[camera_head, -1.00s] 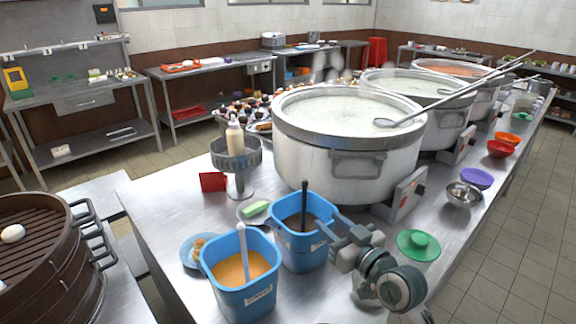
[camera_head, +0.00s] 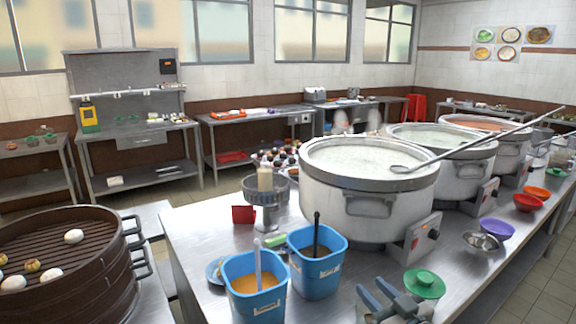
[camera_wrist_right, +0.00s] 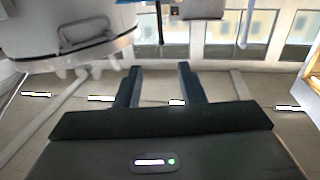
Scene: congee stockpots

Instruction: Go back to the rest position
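My right gripper (camera_head: 375,294) shows at the bottom of the head view, over the near part of the steel table (camera_head: 190,235). My left gripper is in neither view. The nearest big stockpot (camera_head: 368,205), full of pale congee with a ladle resting across it, stands behind the right gripper. A pot also shows at the upper left of the right wrist view (camera_wrist_right: 75,35).
Two blue bins, a left one (camera_head: 256,292) and a right one (camera_head: 317,265), hold handled utensils. A steamer (camera_head: 70,255) with buns stands at left. Bowls, red (camera_head: 528,202), purple (camera_head: 496,229) and metal (camera_head: 481,243), line the right edge. Floor is clear beyond the table.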

